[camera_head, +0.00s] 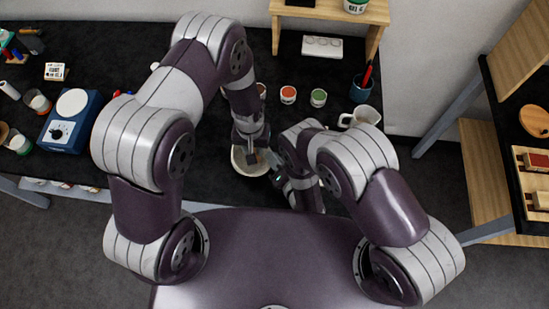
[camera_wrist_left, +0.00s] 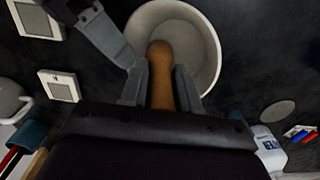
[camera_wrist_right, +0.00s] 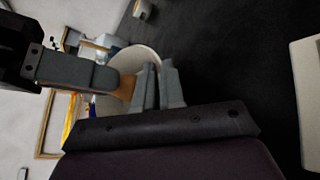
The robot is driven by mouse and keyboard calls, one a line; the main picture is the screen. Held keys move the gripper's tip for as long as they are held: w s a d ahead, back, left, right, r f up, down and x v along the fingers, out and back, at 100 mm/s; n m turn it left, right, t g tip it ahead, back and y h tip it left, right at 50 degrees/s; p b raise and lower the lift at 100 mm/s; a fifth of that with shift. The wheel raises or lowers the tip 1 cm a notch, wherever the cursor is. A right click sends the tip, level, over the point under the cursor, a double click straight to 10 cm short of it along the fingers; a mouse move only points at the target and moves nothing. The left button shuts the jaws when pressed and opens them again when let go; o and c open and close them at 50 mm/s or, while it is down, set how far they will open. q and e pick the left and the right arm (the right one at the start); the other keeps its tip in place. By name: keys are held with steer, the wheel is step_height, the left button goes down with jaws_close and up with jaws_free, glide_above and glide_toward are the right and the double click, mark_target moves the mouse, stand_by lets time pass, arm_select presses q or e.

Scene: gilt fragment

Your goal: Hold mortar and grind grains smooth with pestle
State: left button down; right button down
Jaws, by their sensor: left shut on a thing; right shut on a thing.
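The white mortar (camera_head: 238,165) stands on the black table in front of me; its round rim (camera_wrist_left: 208,38) shows well in the left wrist view. My left gripper (camera_head: 252,146) is above the mortar, shut on the brown pestle (camera_wrist_left: 161,88). The pestle's rounded end lies over the mortar's inside. My right gripper (camera_head: 272,168) is at the mortar's right side, shut on its wall. In the right wrist view the mortar wall (camera_wrist_right: 148,56) runs between the fingers (camera_wrist_right: 158,66), with the pestle (camera_wrist_right: 127,86) beside them. The grains cannot be made out.
A blue device (camera_head: 70,120) with a dial stands on the left of the table. Small red (camera_head: 288,94) and green (camera_head: 319,97) jars, a blue cup (camera_head: 362,88) and a white jug (camera_head: 362,115) stand behind and right. A wooden shelf (camera_head: 330,10) is at the back.

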arm_select(q)
steer(key=shift+a+r, duration=0.1)
steer(key=shift+a, duration=0.05)
arm_select(e)
steer(key=shift+a, duration=0.1)
arm_select(q)
steer(key=shift+a+r, duration=0.25)
steer(key=shift+r, duration=0.35)
steer(key=shift+a+r, duration=0.25)
steer(key=shift+r, duration=0.3)
arm_select(e)
steer(key=c, duration=1.2)
jaws_free()
steer(key=shift+o, duration=0.2)
